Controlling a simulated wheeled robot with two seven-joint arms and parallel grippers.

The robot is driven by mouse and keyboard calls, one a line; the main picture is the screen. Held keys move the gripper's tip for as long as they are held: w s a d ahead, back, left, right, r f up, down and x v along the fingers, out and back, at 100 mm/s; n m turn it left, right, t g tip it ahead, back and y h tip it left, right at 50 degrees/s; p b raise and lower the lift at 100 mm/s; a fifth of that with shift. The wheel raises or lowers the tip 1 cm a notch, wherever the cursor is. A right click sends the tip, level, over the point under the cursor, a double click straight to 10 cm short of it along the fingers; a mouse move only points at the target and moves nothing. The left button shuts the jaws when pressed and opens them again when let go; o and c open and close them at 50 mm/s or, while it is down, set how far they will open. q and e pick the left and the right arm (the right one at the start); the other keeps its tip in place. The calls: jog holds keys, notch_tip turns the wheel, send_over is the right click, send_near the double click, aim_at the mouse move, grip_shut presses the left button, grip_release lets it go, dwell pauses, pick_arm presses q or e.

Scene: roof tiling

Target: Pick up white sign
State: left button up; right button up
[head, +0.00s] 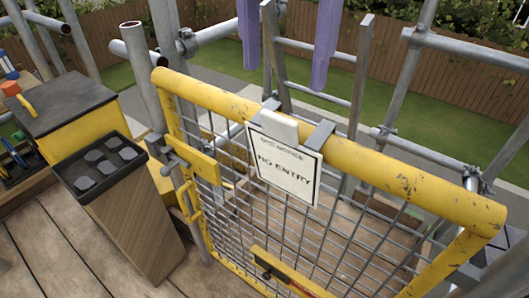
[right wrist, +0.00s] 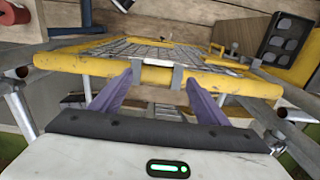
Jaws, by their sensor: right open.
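The white sign (head: 285,165) reads "NO ENTRY" and hangs tilted on the near side of a yellow gate (head: 400,180). Two grey hooks go over the gate's top rail, with a white tab between them at the sign's upper edge. My right gripper (head: 285,78) shows as two purple fingers pointing down at the top of the head view, above and beyond the sign, apart from it. It is open and empty. In the right wrist view the fingers (right wrist: 162,75) stand either side of the hooks at the yellow rail; the sign's face is hidden there. My left gripper is not in view.
Grey scaffold poles (head: 467,50) stand around and behind the gate. A wooden post with a black studded top (head: 100,168) and a yellow box with a dark lid (head: 62,100) stand at the left. The plank floor (head: 60,250) is clear at lower left.

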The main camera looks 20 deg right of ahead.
notch_tip(320, 180, down, 3)
jog(key=shift+f, duration=0.1)
send_over(292, 150)
jog(key=w+a, duration=0.1)
jog(key=w, duration=0.1)
jog(key=f, duration=0.4)
jog(key=shift+s, duration=0.2)
jog(key=shift+a+f, duration=0.1)
jog(key=shift+f, duration=0.5)
jog(key=c, duration=1.6)
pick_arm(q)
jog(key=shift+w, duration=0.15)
pick_arm(e)
jog(key=shift+o, duration=0.2)
jog(key=shift+r, duration=0.1)
